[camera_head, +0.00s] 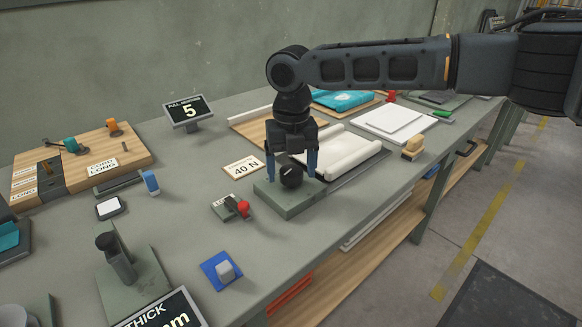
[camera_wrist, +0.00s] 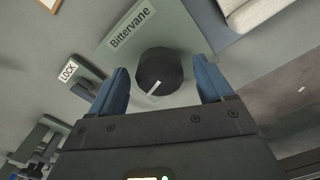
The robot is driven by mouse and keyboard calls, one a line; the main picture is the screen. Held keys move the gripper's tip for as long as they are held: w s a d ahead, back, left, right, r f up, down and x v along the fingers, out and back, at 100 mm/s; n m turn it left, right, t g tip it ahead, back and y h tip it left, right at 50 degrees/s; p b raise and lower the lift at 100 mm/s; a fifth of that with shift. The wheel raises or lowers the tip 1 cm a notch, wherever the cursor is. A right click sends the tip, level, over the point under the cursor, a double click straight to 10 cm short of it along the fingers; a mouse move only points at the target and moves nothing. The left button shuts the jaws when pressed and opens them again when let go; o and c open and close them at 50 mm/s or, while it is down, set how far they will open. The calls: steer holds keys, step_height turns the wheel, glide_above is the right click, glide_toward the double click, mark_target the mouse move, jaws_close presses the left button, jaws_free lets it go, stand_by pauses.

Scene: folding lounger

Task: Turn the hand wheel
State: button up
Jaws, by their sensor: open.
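The hand wheel (camera_head: 291,178) is a small round black knob on a grey-green block (camera_head: 290,206). In the wrist view the knob (camera_wrist: 160,66) carries a white line pointing to the lower left, and the block bears the label "Bittervane" (camera_wrist: 130,27). My gripper (camera_head: 292,172) points down over the block, its two blue fingers on either side of the knob. In the wrist view my gripper (camera_wrist: 160,78) is open, with a visible gap between each finger and the knob. Finger height relative to the knob is hard to tell.
A lock lever with a red ball (camera_head: 242,208) stands left of the block, near a "40 N" sign (camera_head: 242,167). A white padded piece (camera_head: 340,150) lies close behind on the right. A display reading 5 (camera_head: 189,111) stands at the back.

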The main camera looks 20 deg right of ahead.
steer(key=shift+f, duration=0.1)
steer(key=shift+c, duration=0.5)
steer(key=c, duration=0.9)
steer(key=shift+c, duration=0.2)
steer(key=m+p, duration=0.3)
steer(key=shift+a+m+p, duration=0.1)
steer(key=shift+m+p, duration=0.2)
steer(key=shift+m, duration=0.1)
steer(key=m+p, duration=0.3)
steer(key=m, duration=0.1)
steer(key=shift+m, duration=0.3)
steer(key=m+p, duration=0.3)
steer(key=m, duration=0.1)
steer(key=shift+s, duration=0.1)
steer(key=shift+m+p, duration=1.65)
steer(key=shift+m, duration=0.75)
